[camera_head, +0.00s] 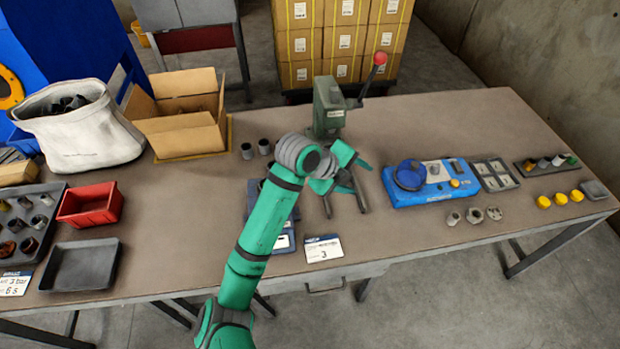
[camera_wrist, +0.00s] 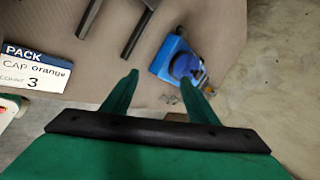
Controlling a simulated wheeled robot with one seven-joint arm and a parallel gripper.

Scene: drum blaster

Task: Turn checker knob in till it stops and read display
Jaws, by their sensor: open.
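The blue checker (camera_head: 433,193) lies on the table right of centre, with a round dark blue knob (camera_head: 409,175) on its left part. A small pale panel (camera_head: 433,170) sits beside the knob; whether it is the display, and any reading, is too small to tell. My gripper (camera_head: 350,168) is open and empty above the table, left of the checker and apart from it. In the wrist view the blue checker (camera_wrist: 167,58) and its knob (camera_wrist: 184,66) show beyond the green fingertips of my gripper (camera_wrist: 158,86).
A green press (camera_head: 328,108) with a red-ended lever stands behind my gripper. Two dark bars (camera_wrist: 137,34) stick out near it. A card (camera_head: 323,248) reads 3. Several metal parts (camera_head: 473,215), yellow caps (camera_head: 560,199) and trays (camera_head: 494,174) lie around the checker.

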